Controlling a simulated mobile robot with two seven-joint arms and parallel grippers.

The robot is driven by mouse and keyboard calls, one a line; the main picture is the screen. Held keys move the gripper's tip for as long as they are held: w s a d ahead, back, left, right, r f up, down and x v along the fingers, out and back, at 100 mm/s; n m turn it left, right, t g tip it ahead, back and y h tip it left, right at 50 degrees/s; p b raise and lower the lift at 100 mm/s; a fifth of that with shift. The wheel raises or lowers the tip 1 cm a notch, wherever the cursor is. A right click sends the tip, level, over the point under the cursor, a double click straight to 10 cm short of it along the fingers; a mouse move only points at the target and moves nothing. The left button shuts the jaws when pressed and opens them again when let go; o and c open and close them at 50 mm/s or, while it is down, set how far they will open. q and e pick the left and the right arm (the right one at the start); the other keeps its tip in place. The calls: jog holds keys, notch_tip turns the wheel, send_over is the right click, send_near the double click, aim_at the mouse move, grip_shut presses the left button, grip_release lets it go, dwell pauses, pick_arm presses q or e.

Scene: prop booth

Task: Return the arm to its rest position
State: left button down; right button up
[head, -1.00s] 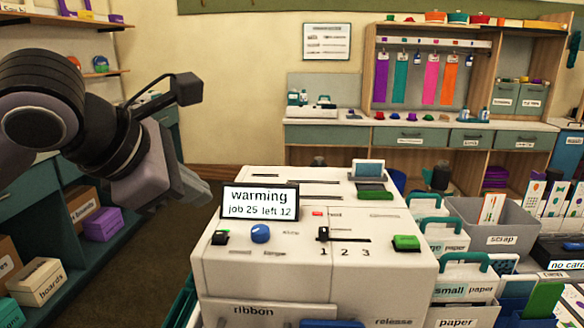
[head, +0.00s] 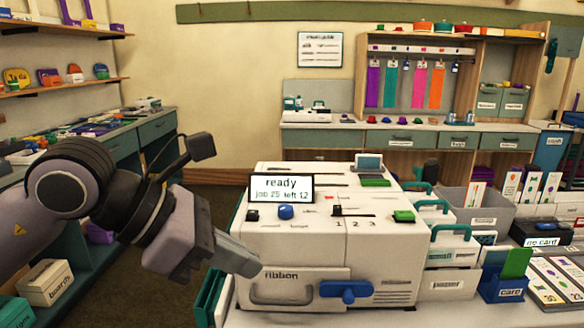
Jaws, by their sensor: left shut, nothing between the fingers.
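My left arm comes in from the left in the head view. Its gripper (head: 240,257) is shut and empty, at the left front edge of the white printing machine (head: 375,255). I cannot tell whether it touches the machine. The machine's display (head: 281,188) reads "ready" and "job 25 left 12". A blue knob (head: 286,212), a slider with marks 1 2 3 and a green button (head: 403,216) are on its top. The "ribbon" drawer (head: 290,287) has a grey handle, with a blue lever (head: 346,291) beside it. My right gripper is not in view.
Right of the machine are paper holders (head: 450,248), a grey bin (head: 478,210), a "card" holder (head: 503,280) and a tray of cards (head: 560,280). A "boards" box (head: 45,283) sits on the left shelf. Bare floor shows between the left shelves and the machine.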

pick_arm(q)
jog(key=s+d+r+n+g+h+p, duration=0.1)
jog(key=s+d+n+g+h, duration=0.45)
jog(key=h, duration=0.35)
jog(key=w+a+f+n+t+y+p, duration=0.1)
jog(key=w+a+f+n+t+y, duration=0.3)
jog(key=a+f+n+t, duration=0.85)
jog(key=w+d+f+n+t+y+p, duration=0.15)
jog(key=w+n+t+y, duration=0.45)
jog(key=n, duration=1.3)
jog(key=s+a+f+n+g+y, duration=0.3)
jog(key=s+f, duration=0.5)
jog(key=f, duration=0.4)
jog(key=s+a+f+n+g+y+p, duration=0.1)
jog(key=s+a+f+n+g+y, duration=0.1)
jog(key=s+a+f+n, duration=0.3)
jog(key=s+f+n+g, duration=0.1)
jog(key=s+f+n, duration=0.2)
jog(key=f, duration=0.4)
jog(key=shift+s+a+f+y, duration=0.3)
jog(key=shift+s+f+y, duration=0.1)
jog(key=shift+s, duration=0.25)
